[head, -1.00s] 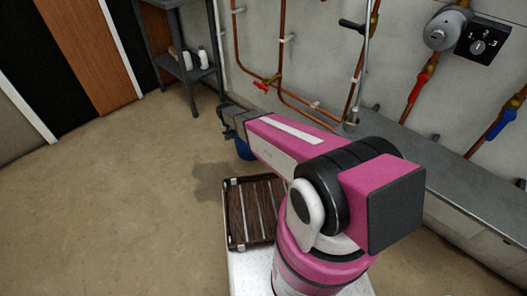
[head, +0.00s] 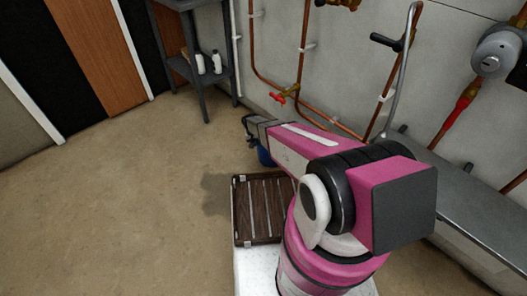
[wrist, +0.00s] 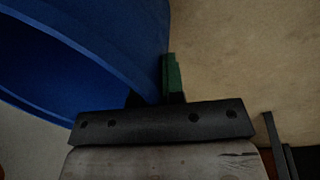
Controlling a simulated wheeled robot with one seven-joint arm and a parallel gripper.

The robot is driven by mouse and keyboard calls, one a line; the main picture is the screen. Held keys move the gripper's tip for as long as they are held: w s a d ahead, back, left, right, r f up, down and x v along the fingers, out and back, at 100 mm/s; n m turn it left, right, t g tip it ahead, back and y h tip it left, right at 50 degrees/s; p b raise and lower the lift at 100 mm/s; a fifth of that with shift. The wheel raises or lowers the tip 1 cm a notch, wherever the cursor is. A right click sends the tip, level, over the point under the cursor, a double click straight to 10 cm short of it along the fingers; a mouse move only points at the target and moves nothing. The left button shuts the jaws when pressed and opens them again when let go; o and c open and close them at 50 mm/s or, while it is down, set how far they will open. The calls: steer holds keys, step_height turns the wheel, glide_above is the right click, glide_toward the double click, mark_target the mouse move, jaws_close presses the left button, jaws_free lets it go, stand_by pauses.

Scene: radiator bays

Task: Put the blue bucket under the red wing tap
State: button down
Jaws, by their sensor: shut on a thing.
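The red wing tap (head: 278,98) sits low on a copper pipe on the back wall. The blue bucket (head: 264,156) is mostly hidden behind my arm in the head view; only a small strip shows. In the wrist view the bucket (wrist: 120,35) fills the upper left, its rim and dark blue inside close to the jaws. My gripper (wrist: 168,78) is shut on the bucket at its wall; one green-faced finger shows outside it. In the head view my gripper (head: 248,128) is just left of and below the tap in the picture.
A grey shelf stand (head: 196,70) with white bottles (head: 217,62) stands at the back left. A grey bench (head: 455,190) runs along the wall at right. A second, red-sleeved valve pipe (head: 452,115) hangs there. The floor (head: 120,210) at left is clear.

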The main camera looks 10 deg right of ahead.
steer(key=shift+s+d+f, duration=0.1)
steer(key=shift+d+f, duration=0.5)
steer(key=shift+f, duration=0.45)
steer(key=shift+s+d+f, duration=0.1)
steer(key=shift+d+f, duration=0.55)
steer(key=shift+f, duration=0.35)
steer(key=shift+s+d+f, duration=0.1)
steer(key=shift+d+f, duration=0.5)
steer(key=shift+f, duration=0.6)
steer(key=c, duration=1.2)
jaws_free()
step_height(320, 180, up, 12)
steer(key=a, duration=0.2)
steer(key=s+d+r, duration=0.3)
steer(key=s+r, duration=0.4)
steer(key=r, duration=0.3)
steer(key=s+d+r+y, duration=0.1)
steer(key=s+d+r, duration=0.2)
steer(key=s+r, duration=0.5)
steer(key=s+d+r+y, duration=0.1)
steer(key=s+d+r, duration=0.2)
steer(key=s+r, duration=0.4)
steer(key=shift+s+d+r, duration=0.1)
steer(key=shift+d+r, duration=0.05)
steer(key=shift+r, duration=0.7)
steer(key=shift+s+d+r, duration=0.1)
steer(key=shift+r, duration=0.7)
steer(key=shift+s+d+r, duration=0.1)
steer(key=shift+d+r, duration=0.05)
steer(key=shift+r, duration=0.7)
